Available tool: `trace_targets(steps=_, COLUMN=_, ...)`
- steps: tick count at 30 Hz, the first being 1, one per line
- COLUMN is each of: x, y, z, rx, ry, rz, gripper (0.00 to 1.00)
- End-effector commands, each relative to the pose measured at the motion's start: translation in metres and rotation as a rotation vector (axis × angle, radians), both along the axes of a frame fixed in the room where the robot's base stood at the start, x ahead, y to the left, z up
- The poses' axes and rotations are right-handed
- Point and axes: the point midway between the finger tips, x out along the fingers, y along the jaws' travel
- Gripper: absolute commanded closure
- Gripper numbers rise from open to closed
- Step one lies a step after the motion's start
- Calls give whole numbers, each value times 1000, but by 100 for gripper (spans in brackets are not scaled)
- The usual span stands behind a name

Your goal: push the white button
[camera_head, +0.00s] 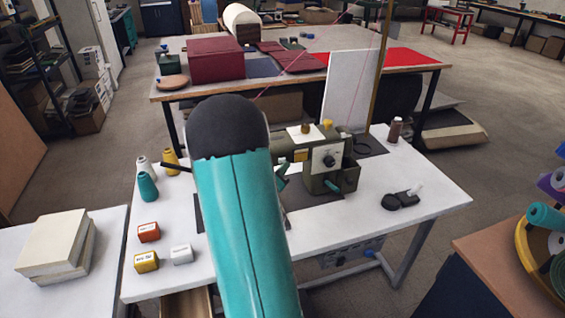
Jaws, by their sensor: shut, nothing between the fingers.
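A small white block (181,254) with a marked face, the only white one in a group of small blocks, sits on the front left of the white sewing table (420,215). I cannot tell for sure whether it is the button. A red block (148,232) and a yellow block (146,262) sit to its left, apart from it. My teal arm with its dark rounded joint rises through the middle of the view, to the right of the white block. I cannot make out my gripper, which seems hidden behind the arm.
An olive sewing machine (325,157) stands behind and right of my arm. Thread spools (147,186) stand at the table's left. A black pedal-like object (401,199) lies at the right. Stacked pale books (56,243) lie on a left table. Bare tabletop surrounds the blocks.

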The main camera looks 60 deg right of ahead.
Motion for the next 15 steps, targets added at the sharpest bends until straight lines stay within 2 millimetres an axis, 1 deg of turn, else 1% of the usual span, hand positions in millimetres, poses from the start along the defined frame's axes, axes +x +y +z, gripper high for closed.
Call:
trace_targets(steps=6, x=5, y=-5, z=0, rx=-1, ry=0, rz=1, gripper=100)
trace_targets(steps=15, x=6, y=-6, z=0, rx=0, ry=0, rz=0, gripper=100)
